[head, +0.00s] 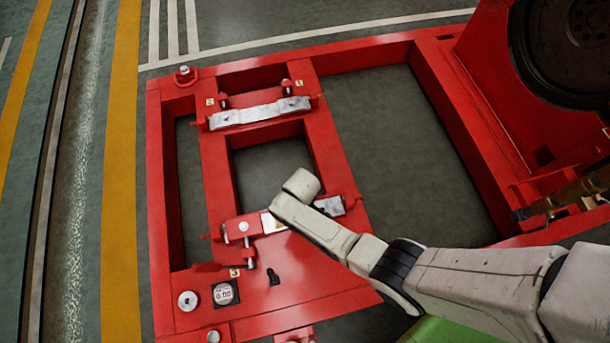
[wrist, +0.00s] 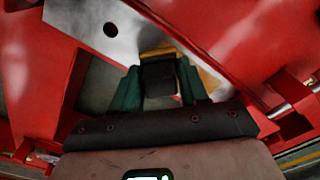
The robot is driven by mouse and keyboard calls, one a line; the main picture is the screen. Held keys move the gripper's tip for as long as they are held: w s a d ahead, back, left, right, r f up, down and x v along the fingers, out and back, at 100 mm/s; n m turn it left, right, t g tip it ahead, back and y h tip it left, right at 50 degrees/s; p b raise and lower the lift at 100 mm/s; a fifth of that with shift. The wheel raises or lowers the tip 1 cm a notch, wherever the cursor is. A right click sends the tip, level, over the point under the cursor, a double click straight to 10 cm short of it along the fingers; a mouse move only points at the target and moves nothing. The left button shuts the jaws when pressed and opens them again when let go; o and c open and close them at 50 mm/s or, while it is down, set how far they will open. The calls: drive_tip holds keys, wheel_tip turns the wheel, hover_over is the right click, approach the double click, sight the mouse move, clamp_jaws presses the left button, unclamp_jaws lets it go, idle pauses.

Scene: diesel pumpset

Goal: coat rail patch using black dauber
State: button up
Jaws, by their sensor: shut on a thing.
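My gripper (wrist: 159,78) has dark green fingers and is shut on the black dauber (wrist: 159,80), a blocky black piece between them in the wrist view. The dauber's far end is over a pale area edged in yellow-orange (wrist: 208,80); this may be the rail patch, mostly hidden by the dauber and fingers. I cannot tell whether the dauber touches it. A bare silver plate (wrist: 88,22) with a round hole lies beside it. In the head view, my wrist covers the middle of the near silver plate (head: 331,205) on the red frame, and hides the fingers.
A second silver plate (head: 260,112) lies on the far red crosspiece. A small gauge (head: 224,293) reading 0.00 and round metal fittings (head: 188,300) sit at the near left. A large dark wheel (head: 565,45) stands at the upper right. Grey floor (head: 405,150) shows through the frame's openings.

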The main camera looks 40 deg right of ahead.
drive_tip(key=shift+w+a, duration=0.25)
drive_tip(key=shift+a, duration=0.4)
drive_tip(key=shift+w+a, duration=0.25)
drive_tip(key=shift+a, duration=0.4)
drive_tip(key=shift+a, duration=0.1)
drive_tip(key=shift+w+a+b, duration=0.4)
drive_tip(key=shift+w+a, duration=0.05)
drive_tip(key=shift+a, duration=0.6)
drive_tip(key=shift+w+a+b, duration=0.45)
drive_tip(key=shift+w+a, duration=0.05)
drive_tip(key=shift+a, duration=0.6)
drive_tip(key=shift+w+a+b, duration=0.4)
drive_tip(key=shift+w+a, duration=0.05)
drive_tip(key=shift+a, duration=0.6)
drive_tip(key=shift+s+d+f, duration=0.2)
drive_tip(key=shift+s+d, duration=0.15)
drive_tip(key=shift+d, duration=0.2)
drive_tip(key=shift+s+d+p, duration=0.25)
drive_tip(key=shift+d+p, duration=0.25)
drive_tip(key=shift+d, duration=0.05)
drive_tip(key=shift+s+d+r+p, duration=0.2)
drive_tip(key=shift+d+p, duration=0.1)
drive_tip(key=shift+d, duration=0.15)
drive_tip(key=shift+s+d+r+p, duration=0.1)
drive_tip(key=shift+d+r+p, duration=0.05)
drive_tip(key=shift+d+p, duration=0.2)
drive_tip(key=shift+d, duration=0.1)
